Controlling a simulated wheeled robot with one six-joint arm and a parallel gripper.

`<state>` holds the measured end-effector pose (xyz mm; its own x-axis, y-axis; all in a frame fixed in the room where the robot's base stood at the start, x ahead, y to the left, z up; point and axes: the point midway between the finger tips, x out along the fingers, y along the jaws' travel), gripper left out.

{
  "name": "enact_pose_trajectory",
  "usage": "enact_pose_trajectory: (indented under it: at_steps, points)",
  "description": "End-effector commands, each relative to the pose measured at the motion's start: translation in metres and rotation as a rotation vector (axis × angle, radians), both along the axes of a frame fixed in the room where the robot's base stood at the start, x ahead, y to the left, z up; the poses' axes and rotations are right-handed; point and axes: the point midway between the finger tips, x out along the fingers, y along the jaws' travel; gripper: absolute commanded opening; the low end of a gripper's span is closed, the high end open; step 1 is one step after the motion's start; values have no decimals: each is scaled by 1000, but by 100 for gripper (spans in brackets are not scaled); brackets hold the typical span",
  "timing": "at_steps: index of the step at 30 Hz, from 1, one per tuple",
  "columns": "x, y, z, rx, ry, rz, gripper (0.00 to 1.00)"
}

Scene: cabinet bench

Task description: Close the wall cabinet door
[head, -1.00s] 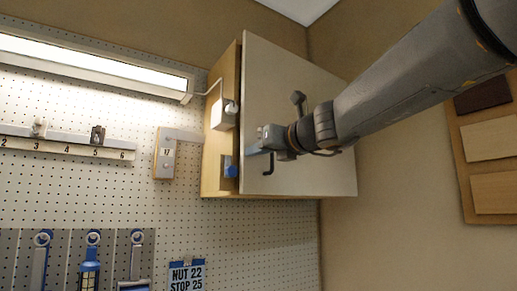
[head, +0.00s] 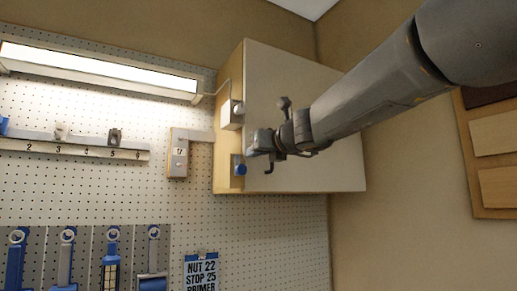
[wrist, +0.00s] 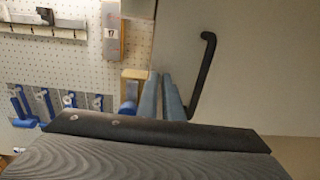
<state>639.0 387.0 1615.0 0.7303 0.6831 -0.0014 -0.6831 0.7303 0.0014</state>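The wall cabinet (head: 226,170) hangs in the corner, its pale wood side facing left. Its plain light door (head: 310,180) looks flush with that side, with no dark gap visible between them. The door also fills the right of the wrist view (wrist: 270,80). A dark bar handle (wrist: 205,75) stands on the door; in the head view it is mostly behind my gripper. My gripper (head: 250,148) is at the door's left edge. In the wrist view its two blue-grey fingers (wrist: 162,95) are close together, left of the handle and holding nothing. I cannot tell whether they touch the door.
A small numbered box (head: 179,155), a numbered rail (head: 80,148) and a lit lamp (head: 100,72) are on the pegboard. Wood samples hang at right.

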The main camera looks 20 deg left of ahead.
Motion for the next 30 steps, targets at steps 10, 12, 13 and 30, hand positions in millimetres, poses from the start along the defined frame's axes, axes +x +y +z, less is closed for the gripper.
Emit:
enact_pose_trajectory:
  at_steps: [10, 12, 13, 30]
  points:
    - [-34, -41, 10, 14, -8, 9, 0]
    - [-46, -51, 9, 14, -9, 12, 0]
    - [-50, -56, 9, 13, -10, 11, 0]
    - [-98, -112, 6, 10, -5, 3, 0]
